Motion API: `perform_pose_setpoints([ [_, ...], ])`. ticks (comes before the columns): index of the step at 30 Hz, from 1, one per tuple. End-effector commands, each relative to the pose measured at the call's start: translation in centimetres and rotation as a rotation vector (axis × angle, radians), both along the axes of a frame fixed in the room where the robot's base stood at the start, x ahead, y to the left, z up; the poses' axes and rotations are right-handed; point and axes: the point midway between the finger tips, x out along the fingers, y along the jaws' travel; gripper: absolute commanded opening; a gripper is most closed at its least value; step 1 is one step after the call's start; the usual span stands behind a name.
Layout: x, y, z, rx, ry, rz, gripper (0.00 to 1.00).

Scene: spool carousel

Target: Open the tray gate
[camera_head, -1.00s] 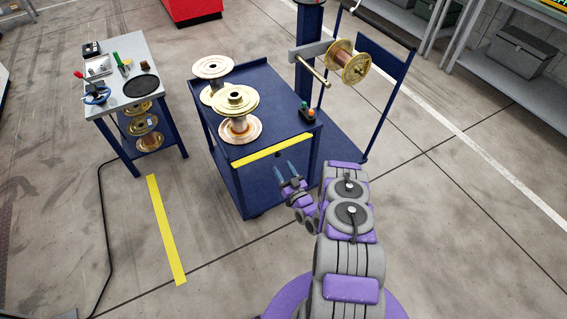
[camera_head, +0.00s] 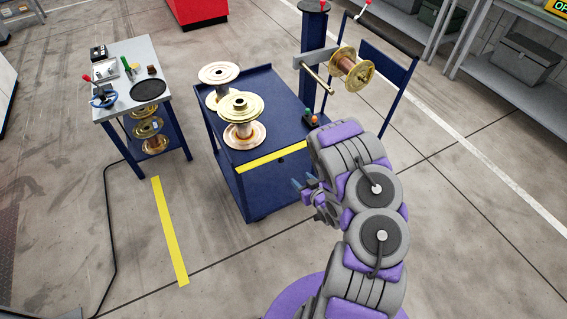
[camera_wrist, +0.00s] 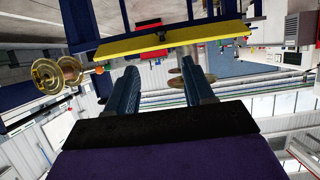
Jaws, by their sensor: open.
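The tray gate appears to be the yellow-edged front of the blue cart; its yellow strip (camera_head: 271,157) lies along the near top edge. In the wrist view the yellow strip (camera_wrist: 115,46) crosses upside down above the fingers, with a small dark piece (camera_wrist: 162,36) on its edge. The strip looks unbroken and in place along the edge. My gripper (camera_head: 303,183) is in front of and below the strip's right part, apart from it. In the wrist view my gripper (camera_wrist: 158,66) has its fingers wide apart with nothing held. My arm hides the cart's front right corner.
Two spools (camera_head: 241,108) (camera_head: 219,75) stand on the blue cart. Another spool (camera_head: 349,69) hangs on an arm of the blue post at the right. A small tool table (camera_head: 118,62) stands left. A yellow floor line (camera_head: 170,230) runs over clear floor.

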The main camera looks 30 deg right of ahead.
Motion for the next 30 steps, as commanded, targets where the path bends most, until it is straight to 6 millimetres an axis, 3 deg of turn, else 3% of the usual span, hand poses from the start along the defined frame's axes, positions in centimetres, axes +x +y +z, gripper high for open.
perform_pose_setpoints([
  [21, 11.7, 0.6, -4.9, 0.002, -0.008, 0.002, 0.53],
  [30, 14.6, 0.6, -6.0, 0.002, -0.006, 0.001, 0.53],
])
